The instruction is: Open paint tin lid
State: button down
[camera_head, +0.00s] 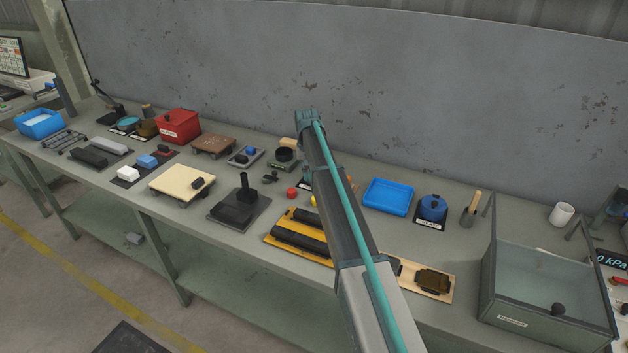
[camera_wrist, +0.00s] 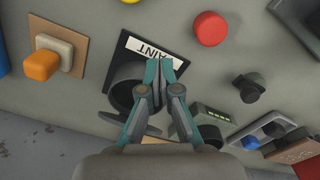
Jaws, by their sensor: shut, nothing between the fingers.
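A dark round tin (camera_wrist: 124,88) stands beside a white label reading PAINT (camera_wrist: 150,48) on a black base in the wrist view. My gripper partly covers the tin, and I cannot make out its lid edge clearly. My gripper (camera_wrist: 166,65) is shut and empty, with its fingertips over the base beside the tin's right side. I cannot tell whether the fingers touch anything. In the head view my arm hides the gripper and most or all of the tin.
Close by in the wrist view are a red button (camera_wrist: 210,28), a dark knob (camera_wrist: 250,86), a device with a green-lit panel (camera_wrist: 213,112) and an orange block (camera_wrist: 40,65). The long bench holds many items, including a blue tray (camera_head: 388,197). A wall stands behind.

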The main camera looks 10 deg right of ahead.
dwell(0.4)
jog(key=shift+w+d, duration=0.7)
jog(key=shift+w, duration=0.2)
jog(key=shift+w+d, duration=0.65)
jog(key=shift+w, duration=0.25)
jog(key=shift+w+d+r, duration=0.2)
jog(key=shift+w+d, duration=2.05)
jog(key=shift+w, duration=0.25)
jog(key=shift+w+d+f, duration=0.15)
jog(key=shift+w+f, duration=0.15)
jog(key=shift+f, duration=0.05)
jog(key=shift+s+r, duration=0.1)
jog(key=shift+s, duration=0.1)
jog(key=shift+s+a+f+p, duration=0.2)
jog(key=shift+s+a+p, duration=0.15)
jog(key=shift+s+a, duration=0.35)
jog(key=shift+s+a+r, duration=0.2)
jog(key=shift+a+r, duration=0.05)
jog(key=shift+a, duration=0.1)
jog(key=shift+a+r+p, duration=0.1)
jog(key=shift+r+p, duration=1.4)
jog(key=shift+r, duration=2.05)
